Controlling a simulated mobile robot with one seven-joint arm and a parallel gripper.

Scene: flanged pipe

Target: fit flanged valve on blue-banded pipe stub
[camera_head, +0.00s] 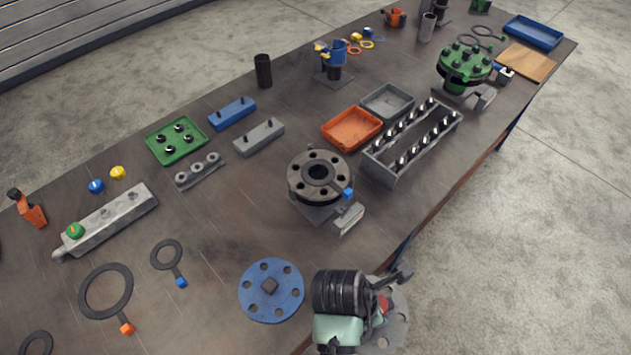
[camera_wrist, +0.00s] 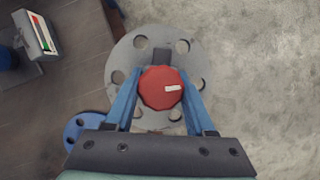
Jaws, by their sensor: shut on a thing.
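My gripper (camera_wrist: 161,92) is shut on the red round knob of a grey flanged piece (camera_wrist: 196,62), which I take for the flanged valve. Its round flange has several bolt holes. In the head view this flange (camera_head: 397,333) shows partly behind my gripper, beyond the table's front edge and above the floor. A dark pipe stub (camera_head: 318,172) with an open bore and bolt holes stands upright near the table's front edge, up and left of my gripper. A blue block (camera_head: 348,193) shows at its side; I cannot make out a blue band.
A label plate (camera_head: 349,218) stands beside the stub. A blue disc (camera_head: 271,290) lies left of my gripper. A stud rack (camera_head: 410,140) and an orange tray (camera_head: 351,128) stand behind the stub. Ring gaskets (camera_head: 106,291) lie at the left.

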